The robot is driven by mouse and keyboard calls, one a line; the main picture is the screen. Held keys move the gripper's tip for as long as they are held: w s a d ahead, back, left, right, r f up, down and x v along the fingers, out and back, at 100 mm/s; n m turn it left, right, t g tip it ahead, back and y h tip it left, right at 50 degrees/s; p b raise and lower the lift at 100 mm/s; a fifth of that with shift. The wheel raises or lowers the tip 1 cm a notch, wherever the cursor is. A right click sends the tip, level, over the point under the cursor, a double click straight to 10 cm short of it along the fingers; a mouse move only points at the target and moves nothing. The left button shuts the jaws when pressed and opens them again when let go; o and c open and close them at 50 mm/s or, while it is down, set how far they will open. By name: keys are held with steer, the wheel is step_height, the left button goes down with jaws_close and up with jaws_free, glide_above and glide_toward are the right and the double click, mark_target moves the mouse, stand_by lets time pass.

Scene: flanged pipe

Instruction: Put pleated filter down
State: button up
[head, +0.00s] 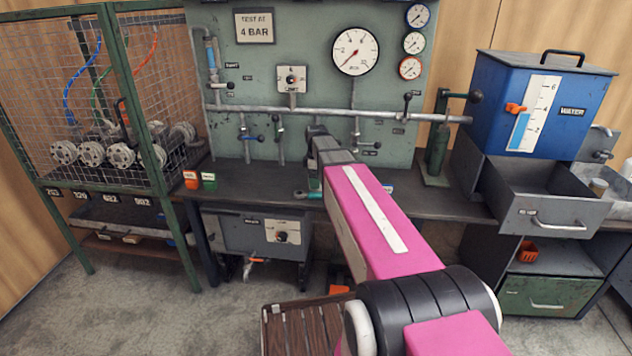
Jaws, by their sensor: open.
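My arm reaches forward over the dark workbench (255,186), and its wrist is in front of the green test panel. My gripper (314,180) points down close to the bench top, small and mostly hidden behind my arm. It is open, but its fingertips are not clear. I cannot make out a pleated filter in this view. A small teal item (307,195) lies on the bench beside the gripper, and a blue item (388,188) shows just right of my arm. I cannot tell what either is.
A mesh cage (125,90) with flanged parts (92,153) stands left. Orange (190,179) and green (209,181) labelled items sit on the bench. The blue water tank (540,105) and open grey drawer (545,210) are right. A brown slatted surface (297,330) is low in front.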

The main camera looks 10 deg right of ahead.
steer(key=shift+f, duration=0.2)
steer(key=c, duration=1.1)
steer(key=shift+c, duration=0.2)
steer(key=shift+r, duration=0.1)
